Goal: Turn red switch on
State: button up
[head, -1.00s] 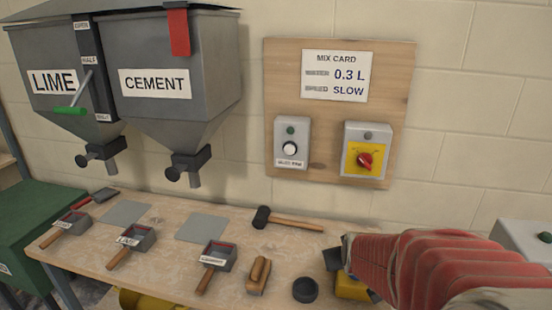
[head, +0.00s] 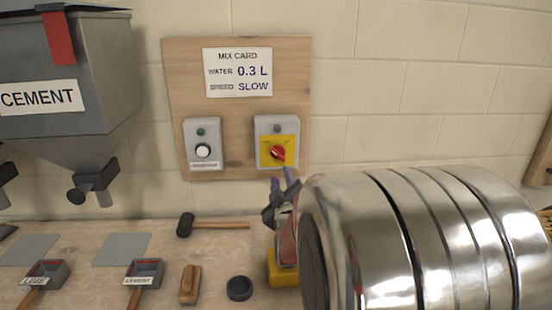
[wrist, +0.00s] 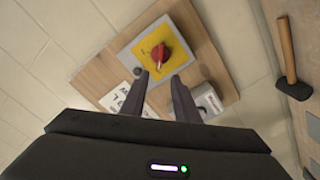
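The red switch (head: 278,153) is a rotary knob on a yellow plate in a grey box, mounted at the lower right of a wooden wall board (head: 180,100). In the wrist view the red knob (wrist: 160,54) lies just beyond my fingertips. My gripper (head: 282,183) is just below the switch box in the head view. In the wrist view my gripper (wrist: 158,80) has its two fingers spread apart with nothing between them. The knob appears clear of the fingers. My arm covers the right part of the head view.
A grey box with a white knob (head: 203,150) sits left of the switch. A mix card (head: 238,73) hangs above. On the bench (head: 80,285) lie a mallet (head: 215,225), a black round cup (head: 239,288) and a yellow object (head: 283,270). The cement hopper (head: 60,75) hangs left.

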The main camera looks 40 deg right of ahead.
aim_at(277, 155)
jog(key=x, duration=1.4)
dwell(0.4)
jog(key=shift+s, duration=0.1)
jog(key=shift+c, duration=0.4)
grip_shut()
